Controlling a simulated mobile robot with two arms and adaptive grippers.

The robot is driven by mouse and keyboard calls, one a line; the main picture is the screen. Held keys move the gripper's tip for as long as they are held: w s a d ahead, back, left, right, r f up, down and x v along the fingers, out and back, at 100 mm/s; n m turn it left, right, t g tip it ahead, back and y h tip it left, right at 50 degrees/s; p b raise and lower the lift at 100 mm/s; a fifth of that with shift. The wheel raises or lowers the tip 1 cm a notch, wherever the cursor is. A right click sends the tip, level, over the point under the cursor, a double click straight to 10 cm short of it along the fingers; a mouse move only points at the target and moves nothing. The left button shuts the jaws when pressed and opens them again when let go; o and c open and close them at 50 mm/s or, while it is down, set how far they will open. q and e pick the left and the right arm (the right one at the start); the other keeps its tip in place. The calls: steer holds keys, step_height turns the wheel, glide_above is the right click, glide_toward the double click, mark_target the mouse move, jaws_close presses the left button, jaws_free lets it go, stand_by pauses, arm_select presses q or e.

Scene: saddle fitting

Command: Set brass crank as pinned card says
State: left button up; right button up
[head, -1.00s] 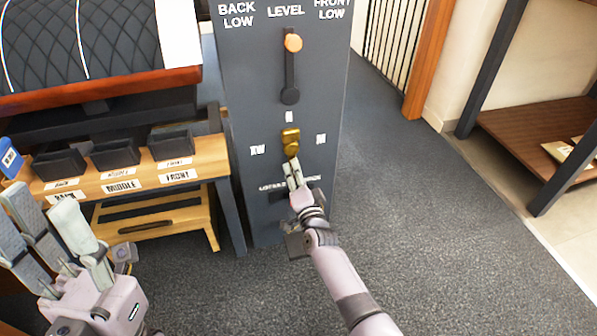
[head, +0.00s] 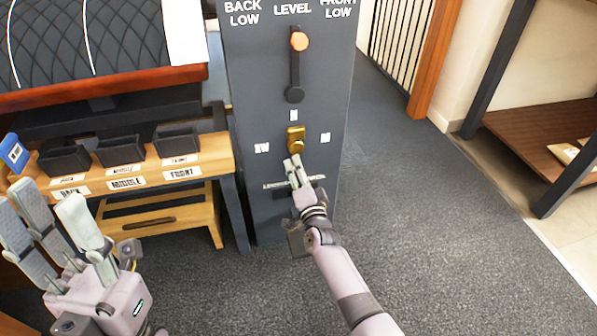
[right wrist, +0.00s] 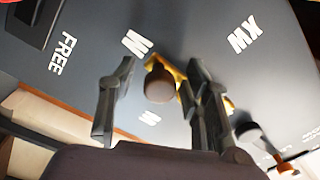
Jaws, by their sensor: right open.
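The brass crank (head: 295,138) is on the front of the dark grey post, among white letter labels at its left, top and right. In the head view its rounded end hangs low; its exact setting is hard to tell. In the right wrist view its brown knob (right wrist: 160,83) shows between the fingers, with brass behind. My right gripper (head: 293,163) is open just below and in front of the crank, not closed on it. My left gripper (head: 45,215) is open and empty at lower left, fingers spread. No pinned card is readable.
The post (head: 265,90) also carries an orange-knobbed level lever (head: 299,41). A wooden stand (head: 190,150) with several black bins is left of it, below a quilted saddle form (head: 90,40). A blue tag (head: 13,153) is at far left.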

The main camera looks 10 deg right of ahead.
steer(key=s, duration=1.2)
steer(key=shift+d+f, duration=0.25)
steer(key=shift+f, duration=0.1)
